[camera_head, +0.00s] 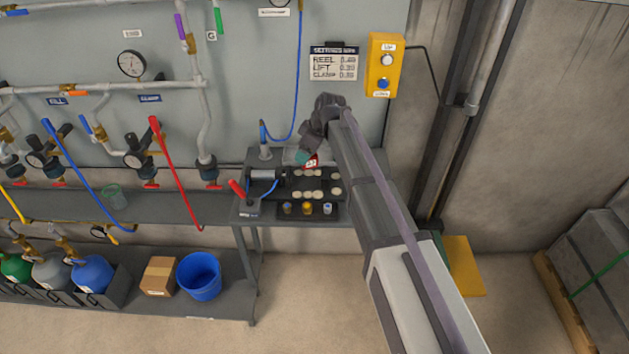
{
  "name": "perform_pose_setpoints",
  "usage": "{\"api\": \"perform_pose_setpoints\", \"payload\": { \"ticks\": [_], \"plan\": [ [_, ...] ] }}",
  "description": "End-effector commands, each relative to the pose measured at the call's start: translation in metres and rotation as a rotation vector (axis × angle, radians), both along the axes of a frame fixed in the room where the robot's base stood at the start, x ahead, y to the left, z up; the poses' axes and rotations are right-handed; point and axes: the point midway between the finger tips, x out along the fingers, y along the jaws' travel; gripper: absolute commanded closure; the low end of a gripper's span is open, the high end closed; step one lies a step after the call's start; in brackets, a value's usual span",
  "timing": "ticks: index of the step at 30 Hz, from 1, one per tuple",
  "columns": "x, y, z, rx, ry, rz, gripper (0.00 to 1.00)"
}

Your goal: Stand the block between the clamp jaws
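My gripper (306,150) hangs at the end of my arm over the back of a dark bench unit (289,219). It is small and dark here, and I cannot tell whether its fingers are open or shut. A small teal piece (302,157) and a small red piece with a white mark (312,162) show right below it. I cannot tell which is the block, or whether either is held. A dark fixture with a silver cylinder (267,175) and a red lever (238,188) stands left of the gripper; clamp jaws cannot be made out.
Pale round discs (309,194) lie on a dark tray right of the fixture. Several small capped items (307,208) stand in front. A blue hose (300,75) drops to the unit. A yellow two-button box (384,66) and a settings board (334,64) hang behind.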

Motion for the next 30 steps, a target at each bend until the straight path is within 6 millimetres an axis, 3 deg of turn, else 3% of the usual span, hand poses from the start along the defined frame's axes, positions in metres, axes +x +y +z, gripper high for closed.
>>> {"api": "perform_pose_setpoints", "payload": {
  "ticks": [1,3,9,15,18,26,27,30],
  "plan": [
    [0.000,0.000,-0.027,0.000,0.000,0.000,0.58],
    [0.000,0.000,-0.043,0.000,0.000,0.000,0.58],
    [0.000,0.000,-0.048,0.000,0.000,-0.001,0.58],
    [0.000,0.000,-0.085,0.000,0.000,-0.001,0.58],
    [0.000,0.000,-0.083,0.000,-0.001,-0.001,0.62],
    [0.000,0.000,-0.085,0.000,-0.001,-0.001,0.63],
    [0.000,0.000,-0.085,0.000,0.000,-0.001,0.25],
    [0.000,0.000,-0.084,0.000,0.000,-0.001,0.15]
  ]
}}
